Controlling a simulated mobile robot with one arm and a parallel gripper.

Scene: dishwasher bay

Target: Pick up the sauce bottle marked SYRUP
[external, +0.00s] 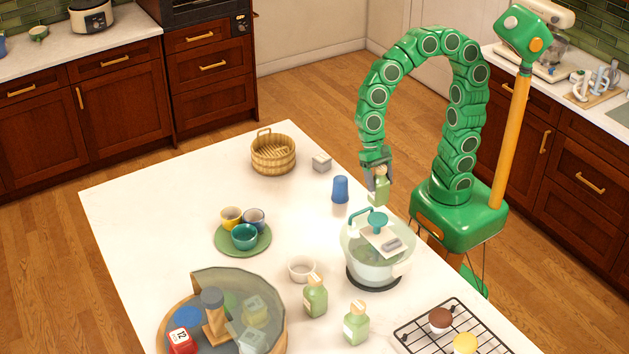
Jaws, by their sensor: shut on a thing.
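My gripper (379,172) points down over the right edge of the white island and is shut on a pale green bottle (379,192). The bottle hangs upright, apparently above the counter, between the blue cup and the glass bowl. Two similar green bottles stand on the island near the front: one (316,298) by the small white bowl, one (356,324) further right. Each has a pale label, but the writing is too small to read. I cannot tell which bottle is marked SYRUP. The held bottle's top is partly hidden by the fingers.
A glass bowl (362,265) with a teal-handled lid stands just below the held bottle in the picture. A blue cup (340,189) is to its left. A wire rack (415,340), a round tray (173,323) and a wooden basket (273,160) also stand here.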

